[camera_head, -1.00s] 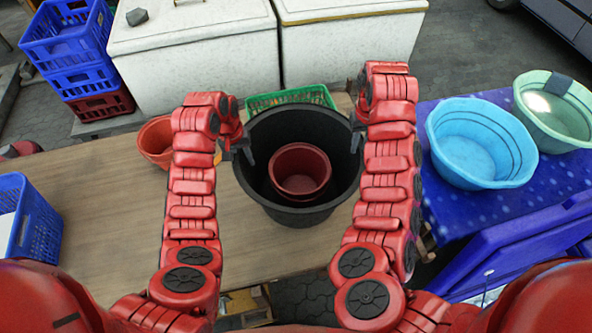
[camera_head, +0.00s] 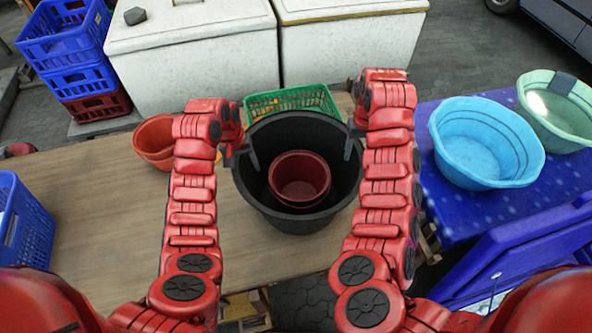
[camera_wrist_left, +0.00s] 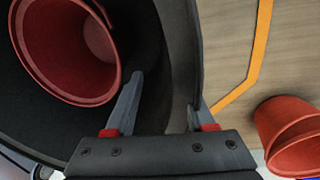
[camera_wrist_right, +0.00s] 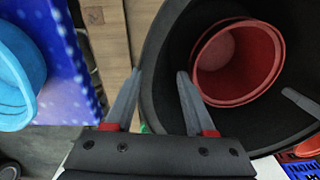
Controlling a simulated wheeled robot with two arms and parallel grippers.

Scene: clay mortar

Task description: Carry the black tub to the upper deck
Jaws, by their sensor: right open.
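The large black tub (camera_head: 262,205) stands upright on the wooden table, with red pots (camera_head: 300,185) nested inside it. My left gripper (camera_head: 243,153) is at the tub's left rim. In the left wrist view its fingers (camera_wrist_left: 163,103) are apart, one inside the tub and one outside, with the wall between them. My right gripper (camera_head: 353,137) is open at the right rim. In the right wrist view its fingers (camera_wrist_right: 158,95) stand apart on either side of the tub wall. I cannot tell which surface is the upper deck.
White chests (camera_head: 190,50) stand behind the wooden table (camera_head: 95,215). A green basket (camera_head: 293,98) is just behind the tub, and orange bowls (camera_head: 153,140) sit to its left. Blue crates flank the left. A light-blue basin (camera_head: 485,140) is on the blue table at right.

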